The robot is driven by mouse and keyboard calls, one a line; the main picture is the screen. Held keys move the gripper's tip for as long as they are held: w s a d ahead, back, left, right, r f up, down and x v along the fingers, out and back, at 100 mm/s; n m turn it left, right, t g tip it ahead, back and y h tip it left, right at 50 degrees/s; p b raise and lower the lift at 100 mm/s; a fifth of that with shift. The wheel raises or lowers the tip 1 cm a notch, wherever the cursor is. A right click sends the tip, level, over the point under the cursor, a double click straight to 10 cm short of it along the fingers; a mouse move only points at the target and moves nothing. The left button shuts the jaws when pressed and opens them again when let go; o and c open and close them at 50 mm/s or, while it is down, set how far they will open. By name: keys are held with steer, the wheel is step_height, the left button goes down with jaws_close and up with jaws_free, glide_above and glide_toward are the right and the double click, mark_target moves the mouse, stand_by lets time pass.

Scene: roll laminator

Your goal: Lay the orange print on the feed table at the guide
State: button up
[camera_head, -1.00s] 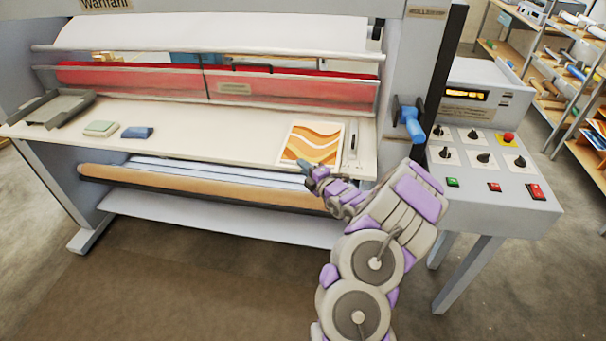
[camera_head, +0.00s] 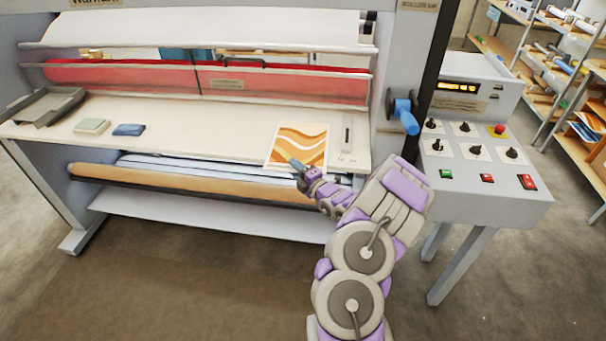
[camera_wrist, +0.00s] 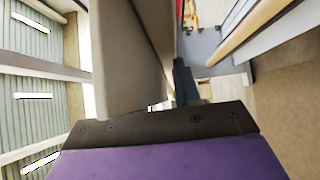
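The orange print (camera_head: 300,140), with white and yellow wavy bands, lies at the front right of the cream feed table (camera_head: 210,137). Its near edge seems to reach slightly past the table's front edge. The guide (camera_head: 347,133), a narrow pale strip, is to its right with a small gap between. My gripper (camera_head: 297,166) comes in from the front and its dark tip overlaps the lower part of the print. In the wrist view a dark finger (camera_wrist: 183,82) shows. The print is not clearly visible there, and I cannot tell if the fingers are closed on it.
A blue crank handle (camera_head: 404,115) and the control panel (camera_head: 480,150) are at the right. The middle of the table is clear.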

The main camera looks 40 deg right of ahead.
steer(key=s+p, duration=0.2)
steer(key=s, duration=1)
steer(key=w+a+r+n+g+y, duration=0.1)
steer(key=w+a+r+n+y, duration=0.2)
steer(key=a+r+n+y, duration=0.5)
steer(key=w+a+r+n+g+y, duration=0.1)
steer(key=w+a+r+n+y, duration=0.15)
steer(key=a+r+n, duration=0.65)
steer(key=s+a+r+n+g+y, duration=0.1)
steer(key=s+a+n+g+y, duration=0.35)
steer(key=a, duration=0.75)
steer(key=s+a+r+n+g+y, duration=0.1)
steer(key=s+a+n+g, duration=0.2)
steer(key=a+n+g, duration=0.6)
steer(key=s+a+f+n+g+h, duration=0.1)
steer(key=s+a+n+g+h, duration=0.15)
steer(key=s+a+n, duration=0.4)
steer(key=s+a+n+g+h, duration=0.2)
steer(key=s+a+n+h, duration=0.15)
steer(key=s+n, duration=0.55)
steer(key=s+d+n+h, duration=0.8)
steer(key=s+d+h, duration=0.1)
steer(key=s+d, duration=0.2)
steer(key=shift+s+f, duration=0.2)
steer(key=shift+s, duration=0.6)
